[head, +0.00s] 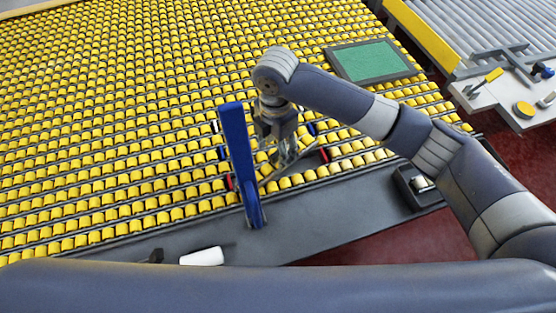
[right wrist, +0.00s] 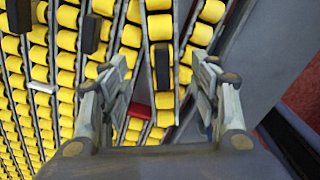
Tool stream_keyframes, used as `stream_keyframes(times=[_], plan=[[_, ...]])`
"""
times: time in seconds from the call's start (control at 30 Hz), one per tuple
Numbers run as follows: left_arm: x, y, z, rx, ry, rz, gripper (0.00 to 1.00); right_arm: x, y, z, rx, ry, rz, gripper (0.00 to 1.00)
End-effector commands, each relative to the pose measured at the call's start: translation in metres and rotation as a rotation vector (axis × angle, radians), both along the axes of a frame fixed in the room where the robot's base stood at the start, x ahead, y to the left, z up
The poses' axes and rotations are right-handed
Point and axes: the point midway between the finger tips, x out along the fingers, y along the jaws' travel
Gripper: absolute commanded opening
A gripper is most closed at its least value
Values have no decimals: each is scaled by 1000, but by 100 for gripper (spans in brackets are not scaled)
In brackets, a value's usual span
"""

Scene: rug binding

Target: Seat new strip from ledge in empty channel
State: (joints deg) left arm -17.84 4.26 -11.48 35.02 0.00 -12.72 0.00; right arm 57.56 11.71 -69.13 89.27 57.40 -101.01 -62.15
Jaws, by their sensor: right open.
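My right gripper (head: 284,157) is low over the yellow roller bed, just right of a tall blue bar (head: 240,150). In the right wrist view the right gripper (right wrist: 160,68) is open, its fingers wide apart. A dark block (right wrist: 163,66) shows between the fingertips, among the rollers; contact cannot be told. A red piece (right wrist: 138,110) lies between the fingers, nearer the palm. The dark grey ledge (head: 320,215) runs along the front of the bed. A white piece (head: 202,257) lies at its front edge. I cannot tell which piece is the new strip or which channel is empty. My left gripper is out of view.
A green panel in a dark frame (head: 370,60) lies at the back right of the bed. A dark tray (head: 418,186) sits at the ledge's right end. More dark blocks (right wrist: 91,34) and a white piece (right wrist: 40,87) sit among the rollers. The ledge's middle right is clear.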

Motion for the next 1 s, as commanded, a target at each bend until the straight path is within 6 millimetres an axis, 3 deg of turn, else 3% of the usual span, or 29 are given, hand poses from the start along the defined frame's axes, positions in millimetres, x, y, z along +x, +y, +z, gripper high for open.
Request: stream_keyframes(times=[0.3, 0.6, 0.63, 0.87, 1.0], plan=[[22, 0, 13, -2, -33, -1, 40, 1, -5, -43, -2, 2, -3, 57], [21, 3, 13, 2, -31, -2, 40, 1, -5, -50, -1, 1, -1, 57], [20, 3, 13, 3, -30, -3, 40, 1, -5, -50, -1, 1, -1, 54], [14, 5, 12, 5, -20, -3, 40, 1, -5, -50, -1, 1, -2, 2], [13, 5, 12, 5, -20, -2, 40, 1, -5, -49, 0, 0, -2, 0]])
